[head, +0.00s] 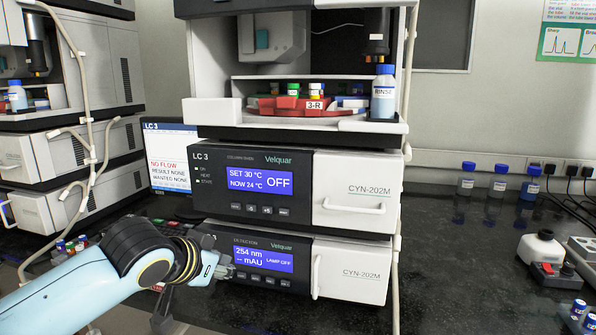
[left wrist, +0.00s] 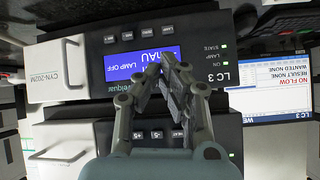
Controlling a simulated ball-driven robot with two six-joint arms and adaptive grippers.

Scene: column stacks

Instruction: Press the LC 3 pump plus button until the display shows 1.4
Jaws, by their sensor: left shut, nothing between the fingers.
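The LC 3 stack shows two front panels in the head view. The upper column oven panel (head: 207,200) has a display (head: 261,182) reading SET 30 °C, NOW 24 °C, OFF. The lower detector panel (head: 285,246) has a display (head: 268,259) reading 254 nm, -- mAU, LAMP OFF. I cannot make out a pump display or its plus button in either view. My left gripper (head: 226,268) is shut and empty at the left part of the detector panel. In the upside-down left wrist view its fingertips (left wrist: 172,62) overlap the detector display (left wrist: 140,62); contact cannot be told. My right gripper is not in view.
A monitor (head: 172,163) left of the stack reads NO FLOW, RESULT NONE, WANTED NONE. A RINSE bottle (head: 384,95) and a red 3-R tray (head: 290,107) sit above the oven. Another instrument stack (head: 80,150) stands left. The dark bench (head: 450,280) is clear just right of the stack.

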